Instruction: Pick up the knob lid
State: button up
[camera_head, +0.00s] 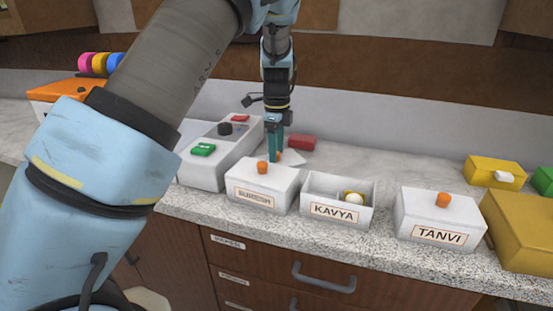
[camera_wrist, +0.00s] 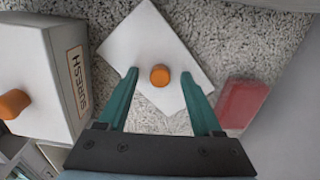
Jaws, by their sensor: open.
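The knob lid (camera_wrist: 150,38) is a white square plate with a round orange knob, lying loose on the speckled counter. In the head view the lid (camera_head: 297,158) is partly hidden behind the SURESH box and my gripper. My gripper (camera_head: 274,156) points down over it with teal fingers. In the wrist view my gripper (camera_wrist: 160,76) is open, its fingertips on either side of the orange knob with a gap on each side. I cannot tell exactly how high the fingertips are above the plate.
The lidded SURESH box (camera_head: 262,187) stands close in front. The open KAVYA box (camera_head: 337,200) holds a pale round thing; the TANVI box (camera_head: 440,216) is lidded. A red block (camera_head: 302,142) lies just behind the lid. A grey-white machine (camera_head: 219,152) stands at left.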

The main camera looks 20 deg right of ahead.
grip_shut()
dwell(0.5)
